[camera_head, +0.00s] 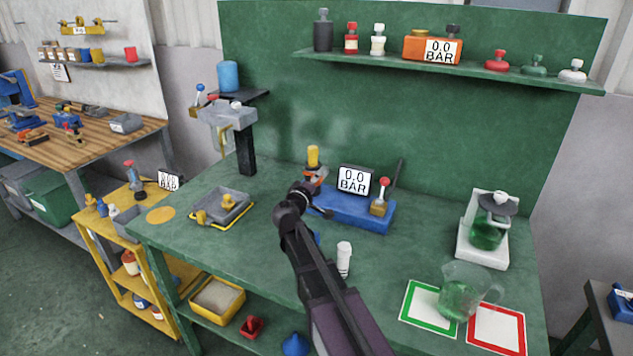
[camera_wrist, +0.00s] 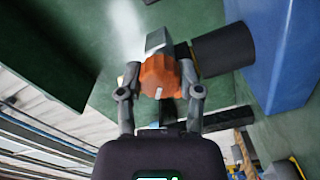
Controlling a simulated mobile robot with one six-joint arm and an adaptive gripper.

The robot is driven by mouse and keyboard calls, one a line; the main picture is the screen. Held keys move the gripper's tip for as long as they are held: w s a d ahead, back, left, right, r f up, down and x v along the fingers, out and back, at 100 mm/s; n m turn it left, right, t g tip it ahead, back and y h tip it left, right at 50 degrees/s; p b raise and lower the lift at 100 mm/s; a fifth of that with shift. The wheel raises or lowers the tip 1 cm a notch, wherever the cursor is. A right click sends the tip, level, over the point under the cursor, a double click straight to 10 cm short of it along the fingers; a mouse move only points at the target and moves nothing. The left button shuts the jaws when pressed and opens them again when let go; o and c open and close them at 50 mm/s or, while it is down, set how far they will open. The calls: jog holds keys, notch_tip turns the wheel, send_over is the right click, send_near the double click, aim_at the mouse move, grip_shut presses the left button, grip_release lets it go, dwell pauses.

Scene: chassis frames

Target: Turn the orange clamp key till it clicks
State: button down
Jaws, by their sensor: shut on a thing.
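The orange clamp key (camera_wrist: 159,77) sits between the two fingers of my gripper (camera_wrist: 160,88) in the wrist view, with a pale mark on its near face. My gripper is shut on it. In the head view my gripper (camera_head: 306,189) is at the left end of the blue base (camera_head: 345,207), and a little of the orange key (camera_head: 318,172) shows beside it. A dark cylinder (camera_wrist: 222,49) lies to the right of the key in the wrist view. My wrist hides part of the clamp in the head view.
A 0.0 BAR display (camera_head: 355,180) and a red-topped valve (camera_head: 380,197) stand close to the right of my gripper. A grey tray (camera_head: 222,207) is to the left. A white cylinder (camera_head: 344,258) stands right of my forearm. A beaker (camera_head: 461,292) is farther right.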

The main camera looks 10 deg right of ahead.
jog(key=shift+w+m, duration=0.1)
jog(key=shift+m, duration=0.4)
jog(key=shift+c, duration=1.3)
grip_release()
jog(key=shift+n, duration=0.3)
